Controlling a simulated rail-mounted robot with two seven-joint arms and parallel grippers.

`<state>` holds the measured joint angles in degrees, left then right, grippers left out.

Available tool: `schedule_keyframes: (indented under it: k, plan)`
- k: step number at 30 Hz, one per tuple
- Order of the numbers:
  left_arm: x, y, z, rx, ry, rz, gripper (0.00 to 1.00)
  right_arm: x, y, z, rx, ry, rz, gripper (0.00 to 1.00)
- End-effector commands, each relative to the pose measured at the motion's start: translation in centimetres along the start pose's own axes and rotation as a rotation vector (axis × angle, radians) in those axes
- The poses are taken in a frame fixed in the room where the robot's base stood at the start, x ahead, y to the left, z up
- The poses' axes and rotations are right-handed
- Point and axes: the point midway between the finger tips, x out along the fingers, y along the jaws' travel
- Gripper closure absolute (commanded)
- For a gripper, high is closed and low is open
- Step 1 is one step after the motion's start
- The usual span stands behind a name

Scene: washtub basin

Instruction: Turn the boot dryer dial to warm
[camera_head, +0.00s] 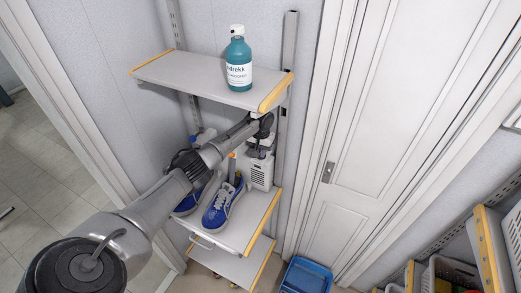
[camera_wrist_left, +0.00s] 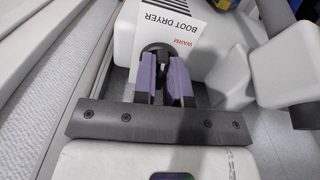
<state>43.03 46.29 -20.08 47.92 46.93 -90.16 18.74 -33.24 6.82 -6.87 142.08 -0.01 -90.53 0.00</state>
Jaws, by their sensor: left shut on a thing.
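The boot dryer (camera_head: 260,172) is a white unit with a vented side. It stands on the middle shelf (camera_head: 238,232) behind blue shoes (camera_head: 222,206). In the left wrist view its white panel (camera_wrist_left: 190,22) reads "BOOT DRYER" and "WARM". The round black dial (camera_wrist_left: 156,53) lies below this lettering, partly covered by my fingers. My left gripper (camera_wrist_left: 162,72), with purple-grey fingers, is shut on the dial. In the head view my left gripper (camera_head: 262,128) is small and dark against the dryer's upper part. I cannot read the dial's setting. My right gripper is not in view.
A teal bottle (camera_head: 238,62) stands on the upper shelf (camera_head: 200,82), above my left arm. A white door (camera_head: 385,130) is to the right. A blue tray (camera_head: 306,278) is low beside the rack. Baskets (camera_head: 450,275) sit at lower right.

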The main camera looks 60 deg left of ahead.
Motion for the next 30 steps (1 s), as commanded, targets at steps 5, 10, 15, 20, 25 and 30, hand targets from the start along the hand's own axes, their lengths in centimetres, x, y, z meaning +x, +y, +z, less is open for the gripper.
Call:
schedule_keyframes:
  k: [5, 10, 15, 20, 25, 30]
  plan:
    - [-0.5, 0.1, 0.1, -0.141, -0.004, 0.002, 1.00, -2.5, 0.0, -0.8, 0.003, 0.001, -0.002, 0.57]
    - [-0.5, 0.2, 0.1, -0.303, -0.004, 0.001, 1.00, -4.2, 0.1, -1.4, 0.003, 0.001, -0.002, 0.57]
    - [-0.4, 0.3, 0.0, -0.464, -0.003, 0.001, 1.00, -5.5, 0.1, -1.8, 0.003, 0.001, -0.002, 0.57]
    - [-0.3, 0.3, -0.1, -0.616, -0.003, 0.002, 1.00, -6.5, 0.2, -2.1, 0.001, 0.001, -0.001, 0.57]
    - [-0.2, 0.4, -0.1, -0.778, -0.002, 0.002, 1.00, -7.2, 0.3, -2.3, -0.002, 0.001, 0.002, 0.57]
    - [-0.1, 0.5, -0.2, -0.939, -0.002, 0.002, 1.00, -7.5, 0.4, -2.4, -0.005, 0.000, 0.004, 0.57]
